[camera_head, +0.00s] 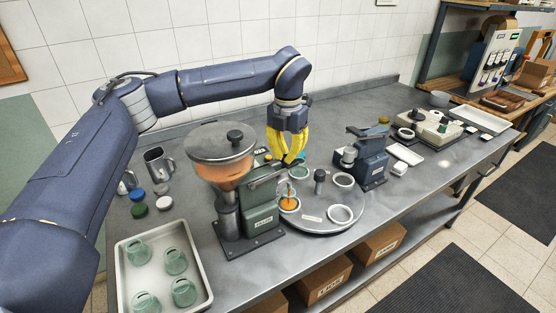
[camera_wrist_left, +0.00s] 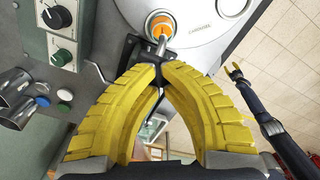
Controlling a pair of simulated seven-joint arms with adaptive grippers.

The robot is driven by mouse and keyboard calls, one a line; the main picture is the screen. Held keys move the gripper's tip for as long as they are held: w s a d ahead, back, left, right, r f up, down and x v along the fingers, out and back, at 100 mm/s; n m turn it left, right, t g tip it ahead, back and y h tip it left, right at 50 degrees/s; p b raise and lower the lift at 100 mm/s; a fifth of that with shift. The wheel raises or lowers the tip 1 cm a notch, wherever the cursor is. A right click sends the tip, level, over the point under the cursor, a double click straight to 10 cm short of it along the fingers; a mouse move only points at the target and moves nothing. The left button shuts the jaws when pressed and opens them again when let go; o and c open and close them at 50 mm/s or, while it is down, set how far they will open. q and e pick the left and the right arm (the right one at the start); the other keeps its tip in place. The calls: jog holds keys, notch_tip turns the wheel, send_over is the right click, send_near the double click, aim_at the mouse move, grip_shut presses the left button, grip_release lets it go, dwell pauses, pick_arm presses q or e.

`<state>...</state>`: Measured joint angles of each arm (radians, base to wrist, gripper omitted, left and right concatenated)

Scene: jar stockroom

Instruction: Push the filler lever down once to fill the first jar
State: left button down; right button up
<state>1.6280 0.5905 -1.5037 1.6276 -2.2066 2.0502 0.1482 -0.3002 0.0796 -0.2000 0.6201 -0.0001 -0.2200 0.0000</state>
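The filler (camera_head: 248,207) is a dark green machine with an orange-filled hopper (camera_head: 224,172) under a grey lid. Its grey lever (camera_head: 266,178) reaches right, its end close under my left gripper (camera_head: 289,162). The left fingers (camera_wrist_left: 158,68) are shut, tips together, with nothing seen between them. Whether they touch the lever I cannot tell. A jar with orange in it (camera_head: 289,205) stands on the carousel beside the filler; orange also shows near the nozzle in the wrist view (camera_wrist_left: 160,24). My right gripper (camera_wrist_left: 235,72) looks open and empty, off over the floor.
A tray (camera_head: 133,261) of several green glass jars stands at the front left. Steel mugs (camera_head: 158,163) and coloured lids (camera_head: 139,210) lie behind it. Another dark machine (camera_head: 370,165) stands to the right.

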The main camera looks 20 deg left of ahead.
pick_arm(q)
jog(key=shift+w+d+f, duration=0.1)
jog(key=shift+f, duration=1.65)
jog(key=shift+r, duration=4.05)
jog(key=shift+r, duration=0.1)
notch_tip(320, 180, up, 5)
jog(key=shift+f, duration=0.1)
